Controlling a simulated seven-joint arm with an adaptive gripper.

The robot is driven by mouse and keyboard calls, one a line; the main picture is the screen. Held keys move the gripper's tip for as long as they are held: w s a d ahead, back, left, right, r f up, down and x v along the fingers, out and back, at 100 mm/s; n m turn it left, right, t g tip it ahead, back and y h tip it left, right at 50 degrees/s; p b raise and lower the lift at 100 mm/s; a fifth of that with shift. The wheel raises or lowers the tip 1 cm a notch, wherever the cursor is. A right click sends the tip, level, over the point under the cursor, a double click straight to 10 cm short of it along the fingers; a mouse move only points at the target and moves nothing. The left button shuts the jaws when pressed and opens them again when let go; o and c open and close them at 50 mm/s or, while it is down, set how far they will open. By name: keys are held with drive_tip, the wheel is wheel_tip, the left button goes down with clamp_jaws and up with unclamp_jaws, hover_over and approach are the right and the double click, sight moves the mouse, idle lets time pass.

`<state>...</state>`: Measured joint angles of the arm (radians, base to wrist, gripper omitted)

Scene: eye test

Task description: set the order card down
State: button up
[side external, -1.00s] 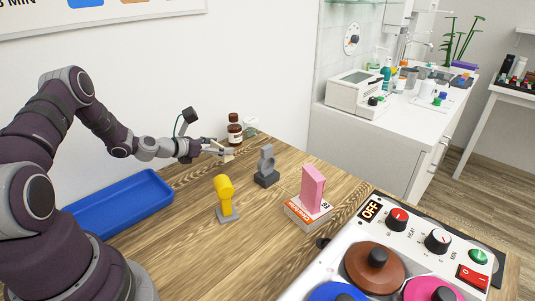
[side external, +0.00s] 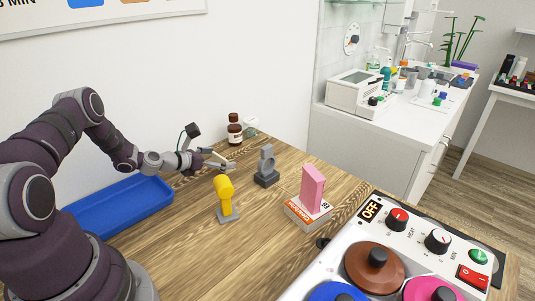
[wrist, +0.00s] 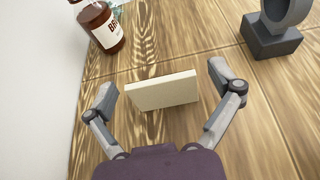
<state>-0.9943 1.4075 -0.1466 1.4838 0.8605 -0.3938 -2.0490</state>
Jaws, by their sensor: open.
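A cream slab (wrist: 162,91), which I take to be the order card, shows in the wrist view between my two fingers. There is a visible gap between it and each fingertip. My gripper (wrist: 163,84) is open around it. The slab seems to rest on the wooden table, though its underside is hidden. In the side view my gripper (side external: 226,162) is low over the table's back left part, and the card is small and partly hidden by the fingers there.
A brown bottle (side external: 235,131) and a small jar (side external: 250,127) stand behind my gripper. A grey ring stand (side external: 267,177) is to its right, a yellow object (side external: 224,190) in front. A blue tray (side external: 120,207) lies left. A pink block (side external: 312,188) and a control panel (side external: 420,226) are further right.

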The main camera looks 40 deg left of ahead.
drive_tip(key=shift+s+r, duration=0.15)
drive_tip(key=shift+r, duration=0.05)
drive_tip(key=v, duration=1.1)
drive_tip(key=shift+s+r, duration=0.1)
drive_tip(key=shift+s, duration=0.05)
drive_tip(key=d+r+m+g+h, duration=0.1)
drive_tip(key=d+r+m+g, duration=0.1)
drive_tip(key=d+m, duration=0.2)
drive_tip(key=w+d+r+m+g+h, duration=0.1)
drive_tip(key=d+r+m+g, duration=0.1)
drive_tip(key=m, duration=0.7)
drive_tip(key=d+r+m+g+h, duration=0.2)
drive_tip(key=d+r+m, duration=0.1)
drive_tip(key=d+m, duration=0.4)
drive_tip(key=shift+w+r, duration=0.15)
drive_tip(key=shift+w, duration=0.2)
drive_tip(key=s+d+r+m+g+y, duration=0.1)
drive_tip(key=s+d+r+m+y, duration=0.1)
drive_tip(key=s+m, duration=0.3)
drive_tip(key=s+d+r+m+g+y, duration=0.1)
drive_tip(key=s+r+m, duration=0.4)
drive_tip(key=m, duration=0.6)
drive_tip(key=shift+s+d+r+y, duration=0.35)
drive_tip(key=shift+d+y, duration=0.15)
drive_tip(key=shift+d, duration=0.45)
